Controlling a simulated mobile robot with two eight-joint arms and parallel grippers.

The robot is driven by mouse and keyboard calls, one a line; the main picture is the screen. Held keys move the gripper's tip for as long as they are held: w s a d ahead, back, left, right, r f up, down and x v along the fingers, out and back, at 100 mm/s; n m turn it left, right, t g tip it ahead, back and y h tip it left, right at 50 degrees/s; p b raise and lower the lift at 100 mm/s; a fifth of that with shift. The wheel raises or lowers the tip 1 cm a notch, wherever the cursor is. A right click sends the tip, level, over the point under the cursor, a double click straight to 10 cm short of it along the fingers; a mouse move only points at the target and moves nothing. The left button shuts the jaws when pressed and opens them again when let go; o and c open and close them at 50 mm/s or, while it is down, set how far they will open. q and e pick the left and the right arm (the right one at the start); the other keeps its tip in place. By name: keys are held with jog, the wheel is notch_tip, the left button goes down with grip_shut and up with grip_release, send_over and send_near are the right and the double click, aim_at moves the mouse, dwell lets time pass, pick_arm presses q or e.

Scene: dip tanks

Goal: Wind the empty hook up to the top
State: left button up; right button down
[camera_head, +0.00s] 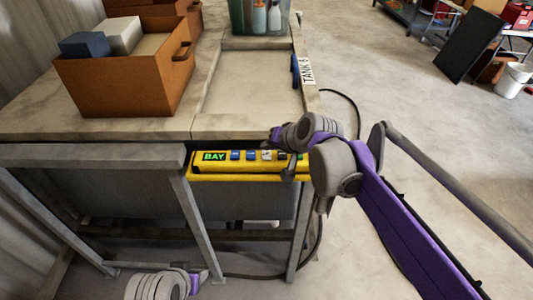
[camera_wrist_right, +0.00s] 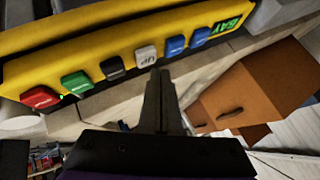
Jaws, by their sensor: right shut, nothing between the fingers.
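A yellow pendant control box (camera_head: 235,172) hangs at the front edge of the bench. It carries a green BAY display and a row of buttons. In the right wrist view the box (camera_wrist_right: 110,45) shows a white UP button (camera_wrist_right: 146,54), a black one beside it, two blue ones, a green one and a red one. My right gripper (camera_wrist_right: 160,76) is shut and empty, its tips just below the UP button; whether they touch it I cannot tell. The hook is not visible in either view. My left gripper is not in view.
An orange-brown crate (camera_head: 130,84) with blocks in it stands on the bench at the left. A clear tank with bottles (camera_head: 258,20) stands at the back. A TANK label (camera_head: 307,70) is on the bench's right edge. Open floor (camera_head: 430,130) lies to the right.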

jog(key=shift+f, duration=0.1)
dwell(0.4)
jog(key=shift+f, duration=0.35)
